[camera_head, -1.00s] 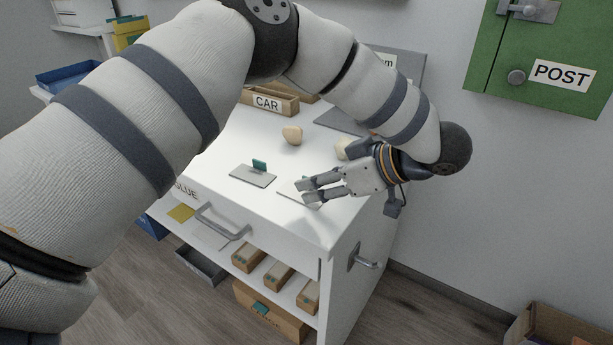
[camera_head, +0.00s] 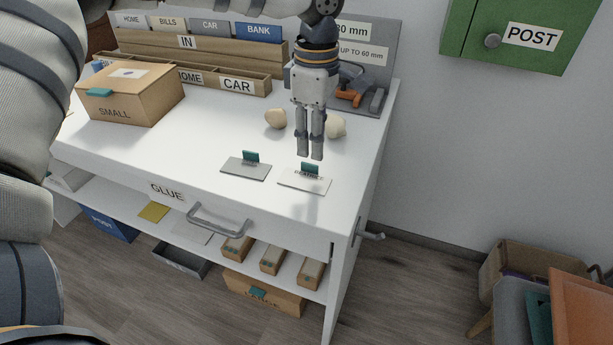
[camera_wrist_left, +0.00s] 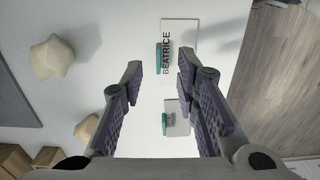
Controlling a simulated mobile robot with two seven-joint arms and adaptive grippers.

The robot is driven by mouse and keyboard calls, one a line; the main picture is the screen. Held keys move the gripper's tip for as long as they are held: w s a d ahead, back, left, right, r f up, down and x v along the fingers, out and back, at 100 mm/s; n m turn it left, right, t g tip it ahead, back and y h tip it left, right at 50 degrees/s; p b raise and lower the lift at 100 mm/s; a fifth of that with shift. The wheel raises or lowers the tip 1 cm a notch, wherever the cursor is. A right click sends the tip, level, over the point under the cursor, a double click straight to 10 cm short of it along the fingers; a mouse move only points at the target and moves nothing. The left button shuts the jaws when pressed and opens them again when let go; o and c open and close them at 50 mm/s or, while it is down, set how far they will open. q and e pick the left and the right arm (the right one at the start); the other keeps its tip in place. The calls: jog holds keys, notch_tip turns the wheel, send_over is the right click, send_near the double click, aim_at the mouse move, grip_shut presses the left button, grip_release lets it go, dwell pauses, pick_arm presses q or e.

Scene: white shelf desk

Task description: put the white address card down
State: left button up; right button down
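The white address card (camera_head: 300,184), lettered BEATRICE in the left wrist view (camera_wrist_left: 186,38), lies flat on the white desktop near its front right. A teal tab (camera_head: 310,169) stands up at its back edge. My left gripper (camera_head: 311,156) points down just above and behind the card, apart from it. Its fingers are spread and empty, seen in the left wrist view (camera_wrist_left: 160,72). A grey card (camera_head: 240,172) with a similar teal tab lies to the left of the white card. My right gripper does not show.
Two pale stone-like lumps (camera_head: 276,118) lie behind the cards. A SMALL cardboard box (camera_head: 128,98) and a wooden IN rack (camera_head: 200,60) stand at the back left. A GLUE drawer handle (camera_head: 218,222) juts from the front. Bare desktop lies left of the grey card.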

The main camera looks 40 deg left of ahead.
aim_at(315, 165)
pick_arm(q)
notch_tip(315, 165, down, 5)
jog(key=shift+w+f, duration=0.1)
jog(key=shift+f, duration=0.1)
grip_shut()
jog(key=shift+r, duration=0.15)
